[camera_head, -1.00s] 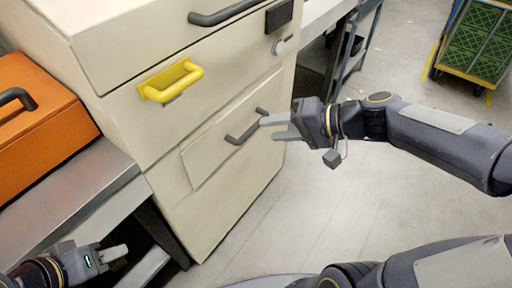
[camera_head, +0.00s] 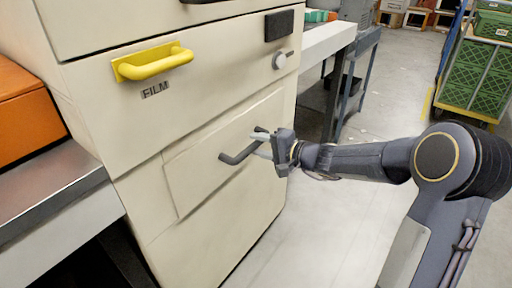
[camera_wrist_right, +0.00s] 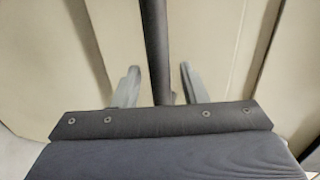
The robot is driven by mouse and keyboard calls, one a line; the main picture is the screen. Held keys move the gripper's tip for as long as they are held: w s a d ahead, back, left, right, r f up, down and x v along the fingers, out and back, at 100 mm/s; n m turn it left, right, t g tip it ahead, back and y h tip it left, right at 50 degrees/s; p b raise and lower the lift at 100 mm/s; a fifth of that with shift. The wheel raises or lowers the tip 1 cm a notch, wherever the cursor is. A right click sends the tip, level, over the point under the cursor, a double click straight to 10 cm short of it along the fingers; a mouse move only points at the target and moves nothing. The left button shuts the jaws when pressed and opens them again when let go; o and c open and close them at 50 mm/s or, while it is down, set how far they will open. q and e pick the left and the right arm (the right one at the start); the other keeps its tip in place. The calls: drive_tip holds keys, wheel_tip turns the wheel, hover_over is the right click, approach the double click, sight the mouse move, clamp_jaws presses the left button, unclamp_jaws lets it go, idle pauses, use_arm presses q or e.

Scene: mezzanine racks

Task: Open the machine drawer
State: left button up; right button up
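The cream machine has a lower drawer (camera_head: 205,170) with a dark grey bar handle (camera_head: 238,154). The drawer front looks flush or nearly flush with the machine. My right gripper (camera_head: 264,146) is at the right end of this handle. In the right wrist view, the dark handle bar (camera_wrist_right: 154,40) runs between the two fingers of my right gripper (camera_wrist_right: 158,78), with a gap on each side, so the gripper is open around the bar. My left gripper is out of view.
A yellow handle (camera_head: 152,63) marked FILM is higher on the machine, near a round knob (camera_head: 279,61). An orange box (camera_head: 28,120) sits on a grey bench (camera_head: 60,185) at the left. A cart with green crates (camera_head: 475,75) stands at the back right. The floor right of the machine is clear.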

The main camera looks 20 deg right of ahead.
drive_tip(key=shift+x, duration=0.8)
clamp_jaws()
drive_tip(key=shift+d, duration=0.1)
